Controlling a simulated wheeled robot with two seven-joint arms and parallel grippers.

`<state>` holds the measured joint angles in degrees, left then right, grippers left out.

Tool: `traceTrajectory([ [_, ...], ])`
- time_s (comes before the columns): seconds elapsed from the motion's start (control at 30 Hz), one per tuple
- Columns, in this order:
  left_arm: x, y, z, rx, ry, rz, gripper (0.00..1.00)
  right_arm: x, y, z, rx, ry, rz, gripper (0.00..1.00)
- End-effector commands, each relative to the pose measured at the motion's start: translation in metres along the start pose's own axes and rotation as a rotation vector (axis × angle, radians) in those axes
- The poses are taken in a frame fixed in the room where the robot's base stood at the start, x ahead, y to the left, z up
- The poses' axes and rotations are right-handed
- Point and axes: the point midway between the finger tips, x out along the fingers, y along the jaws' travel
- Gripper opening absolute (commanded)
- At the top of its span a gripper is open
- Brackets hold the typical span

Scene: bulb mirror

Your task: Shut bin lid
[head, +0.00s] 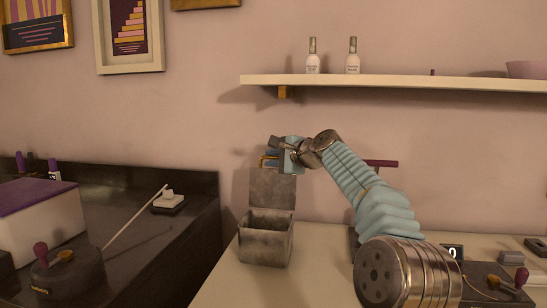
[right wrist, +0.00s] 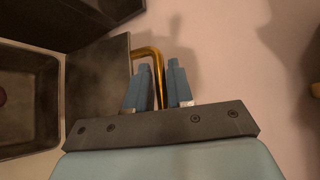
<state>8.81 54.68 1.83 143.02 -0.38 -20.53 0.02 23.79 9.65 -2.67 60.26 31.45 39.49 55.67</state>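A grey metal bin (head: 264,245) stands on the pale counter. Its square lid (head: 273,190) is raised upright at the back of the bin, so the bin is open. A gold handle (head: 266,160) is at the lid's upper edge. My right gripper (head: 270,157) is at this handle. In the right wrist view, the gripper (right wrist: 158,70) has its two blue fingers apart, one on each side of the gold handle (right wrist: 152,52), with narrow gaps. The lid (right wrist: 98,90) and the open bin (right wrist: 50,100) show to the left. My left gripper is out of view.
A dark counter (head: 200,195) stands left of the bin, with a purple-lidded white box (head: 50,225) and a round dark pot (head: 70,275). A wall shelf (head: 400,82) with two bottles runs above my right arm. The pale counter is clear just right of the bin.

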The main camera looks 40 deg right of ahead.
Motion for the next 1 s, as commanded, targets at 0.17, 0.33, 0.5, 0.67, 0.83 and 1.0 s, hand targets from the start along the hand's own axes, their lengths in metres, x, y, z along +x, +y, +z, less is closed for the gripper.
traceTrajectory([
  [0.17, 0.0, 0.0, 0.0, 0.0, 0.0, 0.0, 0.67, 0.001, 0.0, 0.0, 0.0, 0.0, 0.0, 0.21],
  [0.33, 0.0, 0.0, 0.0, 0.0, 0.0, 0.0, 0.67, 0.0, 0.0, 0.0, -0.001, 0.0, 0.0, 0.04],
  [0.5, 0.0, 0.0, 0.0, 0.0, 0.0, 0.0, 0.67, 0.0, 0.0, 0.0, 0.0, 0.0, 0.001, 0.0],
  [0.67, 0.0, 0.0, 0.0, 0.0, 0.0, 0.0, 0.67, 0.0, 0.0, 0.0, -0.001, 0.0, 0.001, 0.0],
  [0.83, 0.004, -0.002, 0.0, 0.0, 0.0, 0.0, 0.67, 0.0, 0.002, 0.0, -0.011, 0.0, -0.009, 0.0],
  [1.0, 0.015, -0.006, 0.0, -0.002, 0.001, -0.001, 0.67, -0.001, 0.004, 0.002, -0.054, 0.001, -0.048, 0.0],
])
